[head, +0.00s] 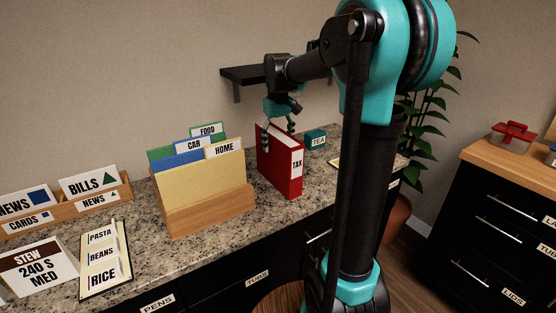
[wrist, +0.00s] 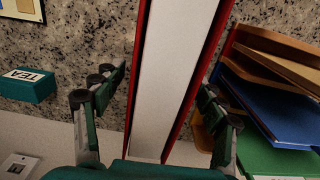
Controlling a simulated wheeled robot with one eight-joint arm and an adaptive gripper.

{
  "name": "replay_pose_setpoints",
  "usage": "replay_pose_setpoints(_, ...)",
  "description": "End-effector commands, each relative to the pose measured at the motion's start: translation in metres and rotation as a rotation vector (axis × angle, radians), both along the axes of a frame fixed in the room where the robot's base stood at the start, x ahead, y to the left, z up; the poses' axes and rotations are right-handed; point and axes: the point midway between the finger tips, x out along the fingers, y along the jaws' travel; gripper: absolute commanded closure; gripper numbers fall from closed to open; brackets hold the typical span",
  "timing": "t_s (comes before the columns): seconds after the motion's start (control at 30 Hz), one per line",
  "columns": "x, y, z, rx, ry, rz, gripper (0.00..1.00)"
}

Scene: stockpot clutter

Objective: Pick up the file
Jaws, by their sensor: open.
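A red file (head: 279,168) with a white TAX label stands upright on the granite counter. It also fills the middle of the wrist view (wrist: 172,75), with red covers on both sides of its white inside. My gripper (head: 279,136) is at the file's top edge. One finger shows on each side of the file. In the wrist view my gripper (wrist: 160,88) is open, with its fingers outside the two covers. I cannot tell whether either finger touches a cover.
A rack (head: 70,208) with BILLS and NEWS cards stands further left. A dark shelf (head: 256,74) is on the wall.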

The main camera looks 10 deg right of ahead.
Motion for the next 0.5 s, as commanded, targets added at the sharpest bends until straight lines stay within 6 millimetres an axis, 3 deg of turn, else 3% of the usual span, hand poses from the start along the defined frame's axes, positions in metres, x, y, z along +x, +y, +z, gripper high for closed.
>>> replay_pose_setpoints(0.13,0.000,0.000,-0.016,0.000,0.000,0.000,0.28)
replay_pose_setpoints(0.4,0.000,0.000,-0.018,0.000,0.000,0.000,0.28)
replay_pose_setpoints(0.5,0.000,0.000,-0.018,0.000,0.000,0.000,0.40)
